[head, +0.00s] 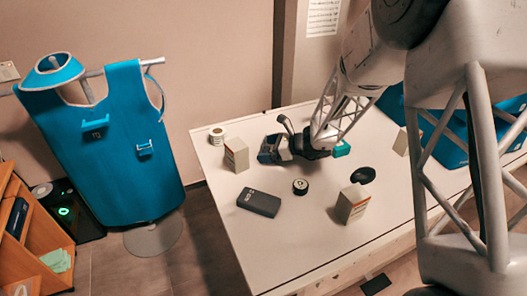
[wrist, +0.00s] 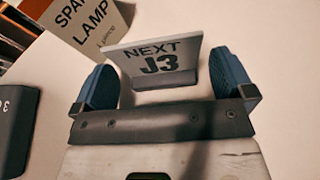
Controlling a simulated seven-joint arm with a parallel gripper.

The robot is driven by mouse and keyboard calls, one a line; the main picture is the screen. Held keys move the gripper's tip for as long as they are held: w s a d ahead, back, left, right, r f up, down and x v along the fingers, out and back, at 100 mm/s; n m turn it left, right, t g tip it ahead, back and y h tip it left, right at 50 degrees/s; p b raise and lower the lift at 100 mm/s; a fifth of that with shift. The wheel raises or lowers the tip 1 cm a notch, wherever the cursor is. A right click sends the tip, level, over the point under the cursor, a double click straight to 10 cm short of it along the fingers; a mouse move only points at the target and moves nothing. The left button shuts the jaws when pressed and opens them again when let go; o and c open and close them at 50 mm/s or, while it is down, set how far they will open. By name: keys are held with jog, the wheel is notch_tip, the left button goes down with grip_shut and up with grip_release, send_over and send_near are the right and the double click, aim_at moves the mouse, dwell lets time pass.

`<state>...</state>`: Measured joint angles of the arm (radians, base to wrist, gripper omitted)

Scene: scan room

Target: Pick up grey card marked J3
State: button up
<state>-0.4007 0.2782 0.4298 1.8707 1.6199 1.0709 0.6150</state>
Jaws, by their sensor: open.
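The grey card marked J3 (wrist: 158,62) stands on the white tabletop in the wrist view, with "NEXT J3" in dark letters and a folded foot at its base. My gripper (wrist: 164,68) is open, one blue finger on each side of the card. A gap shows between the card and the right finger; the card's upper left edge lies near the left fingertip. Nothing is gripped. In the head view my gripper (head: 284,143) is low over the table's far left part; the card cannot be made out clearly there.
A spare lamp box (wrist: 85,22) stands close behind the card at upper left; it also shows in the head view (head: 236,156). A dark case (head: 258,202), a round black-and-white item (head: 300,187) and another box (head: 352,204) stand on the table (head: 290,245). Its front is clear.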

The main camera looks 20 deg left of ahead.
jog(key=shift+a+f, duration=0.15)
jog(key=shift+a, duration=0.2)
dwell(0.3)
jog(key=c, duration=0.9)
